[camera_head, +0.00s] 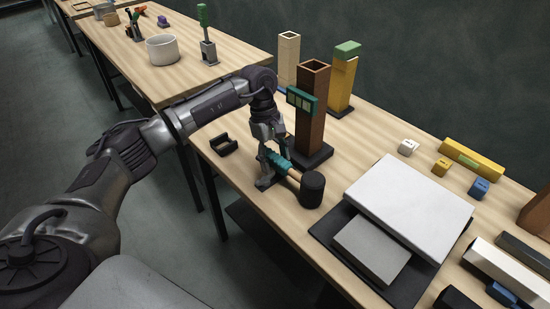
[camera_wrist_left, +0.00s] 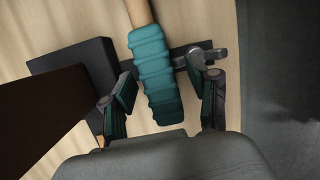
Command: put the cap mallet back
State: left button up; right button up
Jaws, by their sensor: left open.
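The cap mallet lies on the wooden table, with a black head (camera_head: 312,189), a wooden handle and a teal ribbed grip (camera_head: 279,162). My left gripper (camera_head: 270,168) is open above the grip end. In the left wrist view the teal grip (camera_wrist_left: 152,65) lies between the two spread fingers, with a gap showing on the right finger's side; contact on the left side is unclear. The mallet head is outside that view. A dark bar with a metal fitting (camera_wrist_left: 205,56) shows beside the grip. My right gripper is not in view.
A tall brown post (camera_head: 312,120) on a black base stands just behind the mallet. A small black U-shaped bracket (camera_head: 223,144) sits near the left table edge. A white slab (camera_head: 410,205) and a grey block (camera_head: 372,249) lie on a dark plate to the right.

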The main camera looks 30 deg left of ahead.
pick_arm(q)
jog(key=shift+r, duration=0.2)
jog(key=shift+p+v, duration=1.8)
jog(key=shift+v, duration=2.05)
jog(key=v, duration=1.2)
jog(key=shift+f, duration=0.1)
